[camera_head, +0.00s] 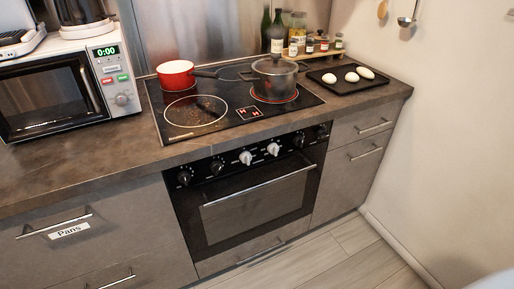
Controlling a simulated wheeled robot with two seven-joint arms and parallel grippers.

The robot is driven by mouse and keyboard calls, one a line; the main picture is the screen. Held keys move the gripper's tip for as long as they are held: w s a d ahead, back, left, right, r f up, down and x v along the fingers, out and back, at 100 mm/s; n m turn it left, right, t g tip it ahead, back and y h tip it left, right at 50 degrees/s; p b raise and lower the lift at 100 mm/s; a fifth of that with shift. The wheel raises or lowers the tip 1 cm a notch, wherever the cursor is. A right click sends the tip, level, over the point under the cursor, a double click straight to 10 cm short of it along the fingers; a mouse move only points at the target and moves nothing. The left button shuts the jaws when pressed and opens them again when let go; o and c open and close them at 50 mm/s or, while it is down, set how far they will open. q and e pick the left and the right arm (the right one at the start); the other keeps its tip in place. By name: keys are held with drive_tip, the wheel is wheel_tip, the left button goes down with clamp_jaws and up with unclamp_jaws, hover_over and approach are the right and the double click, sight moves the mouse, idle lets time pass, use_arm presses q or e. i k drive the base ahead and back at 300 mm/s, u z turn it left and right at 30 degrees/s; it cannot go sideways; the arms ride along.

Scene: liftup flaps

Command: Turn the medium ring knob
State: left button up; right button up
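The black oven's front panel (232,161) carries a row of several knobs below the cooktop. Two pale knobs, a left one (245,157) and a right one (273,149), sit in the middle. Dark knobs flank them: an outer left one (184,177), an inner left one (217,167), an inner right one (298,140) and an outer right one (322,132). I cannot tell which knob belongs to the medium ring. The black cooktop (225,122) has a large ring outline (195,111) at front left. Neither gripper is in view.
A red pan (175,74) and a lidded grey pot (274,77) stand on the cooktop, the pot over a red-edged ring. A microwave (66,87) stands left; a black tray (345,86) with eggs lies right. The oven handle (258,186) sticks out below the knobs. Floor in front is clear.

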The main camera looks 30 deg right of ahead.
sight(321, 133)
drive_tip(key=z, duration=1.3)
drive_tip(key=k, duration=0.5)
drive_tip(key=z, duration=0.45)
drive_tip(key=i, duration=1)
drive_tip(key=u, duration=0.2)
